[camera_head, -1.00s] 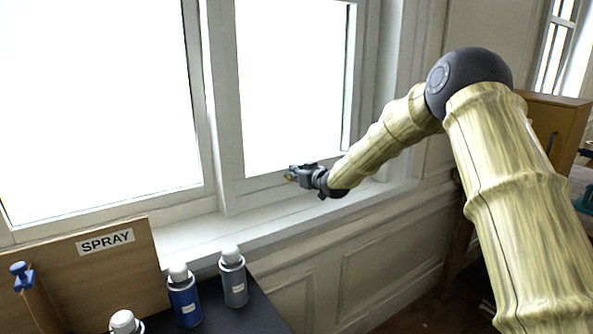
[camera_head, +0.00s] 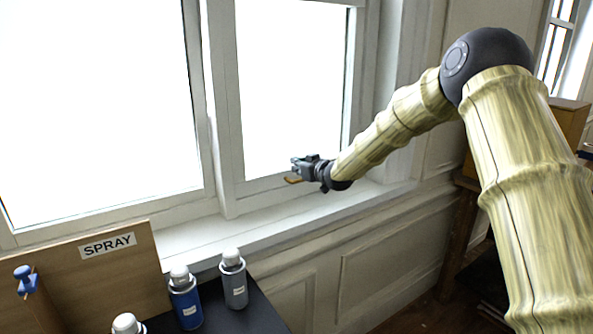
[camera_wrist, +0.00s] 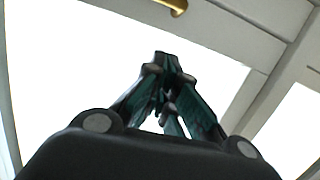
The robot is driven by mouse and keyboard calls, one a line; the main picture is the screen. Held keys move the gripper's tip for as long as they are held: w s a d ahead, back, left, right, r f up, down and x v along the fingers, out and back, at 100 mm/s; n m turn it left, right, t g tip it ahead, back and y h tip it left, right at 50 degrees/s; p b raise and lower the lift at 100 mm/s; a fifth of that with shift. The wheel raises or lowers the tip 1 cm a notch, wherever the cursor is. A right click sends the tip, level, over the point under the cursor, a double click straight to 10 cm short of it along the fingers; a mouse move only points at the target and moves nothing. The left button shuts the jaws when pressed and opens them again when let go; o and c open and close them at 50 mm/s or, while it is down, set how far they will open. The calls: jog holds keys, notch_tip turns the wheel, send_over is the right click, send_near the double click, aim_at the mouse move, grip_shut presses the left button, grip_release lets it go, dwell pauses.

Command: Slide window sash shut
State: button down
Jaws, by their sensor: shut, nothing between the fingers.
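The white window sash (camera_head: 222,120) frames a bright pane on the right side of the window. A small brass handle (camera_head: 292,181) is on its lower rail, just below my gripper in the head view. The handle also shows in the wrist view (camera_wrist: 172,6), at the top edge, on the pale rail. My gripper (camera_head: 295,166) is shut and empty, in front of the sash's lower right part. In the wrist view its fingertips (camera_wrist: 163,62) are together, with a visible gap to the handle in the picture. Contact and depth cannot be told.
A white sill (camera_head: 240,232) runs below the window. A wooden board with a SPRAY label (camera_head: 108,244) and several spray cans, including a blue one (camera_head: 185,298) and a grey one (camera_head: 233,280), stand at lower left. A wooden cabinet (camera_head: 560,130) is at right.

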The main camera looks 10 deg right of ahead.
jog(key=b+v, duration=0.2)
jog(key=v, duration=0.6)
jog(key=s+a+f+m+g+h, duration=0.1)
jog(key=s+f+g, duration=0.1)
jog(key=s+f, duration=0.8)
jog(key=s+a+f+m+g, duration=0.15)
jog(key=s+f, duration=0.35)
jog(key=f, duration=1.1)
jog(key=s+a+f+m+g+h, duration=0.1)
jog(key=s+a+f+g, duration=0.15)
jog(key=s+f, duration=0.7)
jog(key=s+f+g+h, duration=0.1)
jog(key=s+f+g, duration=0.4)
jog(key=s+f, duration=1.2)
jog(key=s+d+f+g+h, duration=0.1)
jog(key=s+g, duration=0.1)
jog(key=s, duration=1)
jog(key=s+d+f+m+g+h, duration=0.1)
jog(key=s+d+f, duration=0.1)
jog(key=s, duration=0.9)
jog(key=shift+s+g, duration=0.4)
jog(key=shift+m, duration=0.25)
